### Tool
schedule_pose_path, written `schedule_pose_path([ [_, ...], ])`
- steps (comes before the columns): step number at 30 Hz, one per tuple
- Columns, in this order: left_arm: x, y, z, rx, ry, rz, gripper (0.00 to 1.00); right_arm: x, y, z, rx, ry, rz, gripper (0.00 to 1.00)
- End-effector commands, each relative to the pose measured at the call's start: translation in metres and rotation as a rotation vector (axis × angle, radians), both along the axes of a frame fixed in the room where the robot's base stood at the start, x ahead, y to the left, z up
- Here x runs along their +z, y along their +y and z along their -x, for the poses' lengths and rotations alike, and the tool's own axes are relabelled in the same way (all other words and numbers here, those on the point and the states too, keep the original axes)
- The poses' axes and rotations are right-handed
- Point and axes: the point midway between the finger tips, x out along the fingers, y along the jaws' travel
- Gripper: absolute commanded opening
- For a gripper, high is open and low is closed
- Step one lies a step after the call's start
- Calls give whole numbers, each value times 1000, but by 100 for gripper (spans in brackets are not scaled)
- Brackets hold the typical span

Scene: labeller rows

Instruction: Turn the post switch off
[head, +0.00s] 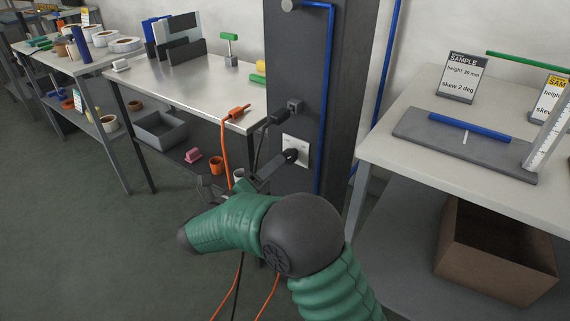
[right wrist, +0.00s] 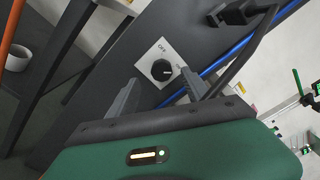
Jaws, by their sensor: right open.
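The post switch is a pale square plate with a round black knob (right wrist: 161,70) on the dark post (head: 345,75). In the right wrist view, an OFF label shows above the knob and a second, partly hidden label to its right. A small white mark shows near the knob's right edge, away from OFF. In the head view, the switch plate (head: 298,146) is low on the post. My right gripper (right wrist: 158,88) is open and empty, its fingers on either side of the knob in the picture. Contact cannot be told. My left gripper is not in view.
A black plug and cable (right wrist: 245,15) are near the right finger. A blue pipe (head: 325,120) runs down the post. An orange cable (head: 226,150) hangs from the left bench (head: 170,85).

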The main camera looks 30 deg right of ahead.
Motion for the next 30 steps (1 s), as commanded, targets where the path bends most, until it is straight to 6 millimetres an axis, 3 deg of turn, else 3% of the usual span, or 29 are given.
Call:
schedule_pose_path([
  [3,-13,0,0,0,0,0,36,-4,-29,-11,-3,-2,1,59],
  [9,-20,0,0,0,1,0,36,-1,-57,-23,-1,-1,2,59],
  [19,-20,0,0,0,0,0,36,0,-62,-26,2,1,1,59],
  [30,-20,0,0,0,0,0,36,0,-62,-26,2,2,1,10],
])
